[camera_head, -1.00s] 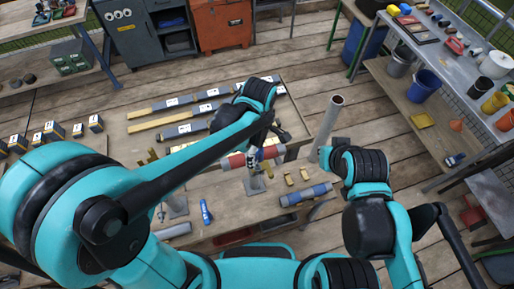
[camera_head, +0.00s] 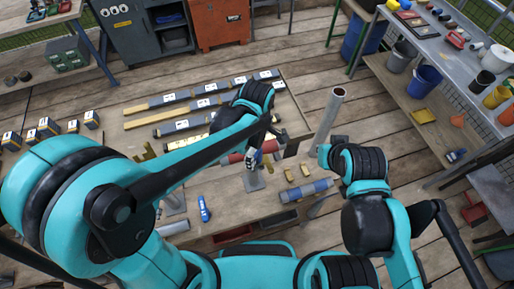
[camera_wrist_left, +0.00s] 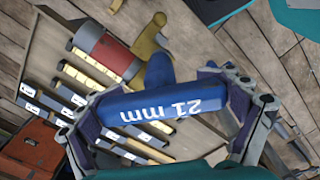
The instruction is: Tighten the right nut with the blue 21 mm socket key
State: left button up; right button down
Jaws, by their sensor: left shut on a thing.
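My left gripper (camera_wrist_left: 175,105) is shut on the blue 21 mm socket key (camera_wrist_left: 160,102); its white "21 mm" label reads upside down in the left wrist view. The key's rounded blue end points up and away from the jaws, near a brass-coloured bracket (camera_wrist_left: 150,42) and a red and grey pipe (camera_wrist_left: 103,50). In the head view the gripper (camera_head: 254,158) hangs by the red pipe (camera_head: 236,158) above the workbench. I cannot make out the right nut, or whether the key touches anything. My right gripper is out of view.
A second blue tool (camera_head: 204,208) lies on the workbench. A blue and grey cylinder (camera_head: 308,191) lies at its front right, near small brass pieces (camera_head: 291,176). A tall grey pipe (camera_head: 330,115) stands to the right. Labelled bars (camera_head: 185,124) cover the back of the bench.

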pick_arm(q)
jog(key=shift+f+b, duration=0.75)
jog(key=shift+f, duration=0.45)
jog(key=m, duration=0.4)
jog(key=shift+m+p, duration=0.3)
jog(key=shift+p, duration=0.05)
jog(key=m, duration=0.5)
jog(key=shift+b, duration=0.35)
jog(key=m, duration=0.4)
